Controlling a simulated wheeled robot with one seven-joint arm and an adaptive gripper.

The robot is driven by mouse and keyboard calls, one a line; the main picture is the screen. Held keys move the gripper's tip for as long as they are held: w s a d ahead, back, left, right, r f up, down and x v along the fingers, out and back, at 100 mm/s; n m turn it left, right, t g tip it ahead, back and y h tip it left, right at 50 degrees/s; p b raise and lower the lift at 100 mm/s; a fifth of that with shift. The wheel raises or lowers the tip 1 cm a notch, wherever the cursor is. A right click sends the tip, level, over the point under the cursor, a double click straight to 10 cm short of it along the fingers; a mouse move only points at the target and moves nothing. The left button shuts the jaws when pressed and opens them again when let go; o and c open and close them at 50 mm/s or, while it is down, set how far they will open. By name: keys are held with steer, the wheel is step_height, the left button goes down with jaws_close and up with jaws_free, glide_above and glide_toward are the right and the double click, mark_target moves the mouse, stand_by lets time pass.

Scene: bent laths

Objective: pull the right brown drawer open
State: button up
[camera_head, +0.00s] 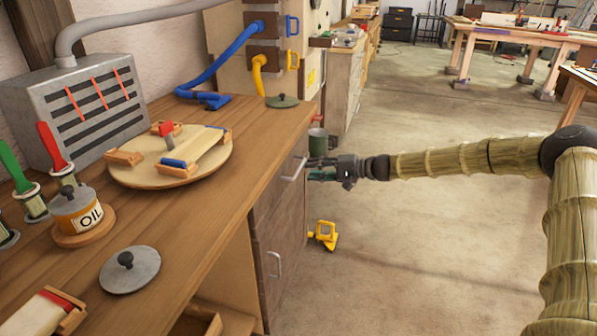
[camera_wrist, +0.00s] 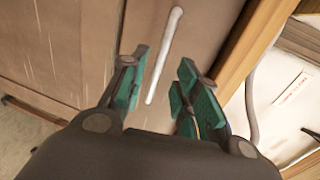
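The brown drawer front (camera_head: 280,195) is in the side of the wooden workbench and looks flush with it. Its pale bar handle (camera_head: 293,169) is near the bench's far end. My gripper (camera_head: 313,168) is in front of this handle. In the wrist view the handle (camera_wrist: 164,55) lies between the lines of the two green-padded fingers (camera_wrist: 163,90). The fingers are apart, with its lower end close to the left pad. I cannot tell whether either finger touches it. A second brown front (camera_head: 265,275) with its own handle (camera_head: 275,264) is nearer the camera.
The workbench top (camera_head: 225,215) holds a round wooden board (camera_head: 120,172), an oil pot (camera_head: 85,215) and grey lids. The floor to the right is open.

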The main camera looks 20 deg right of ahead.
mark_target(299, 168)
steer(key=shift+x, duration=3)
steer(key=shift+c, duration=0.3)
jaws_close()
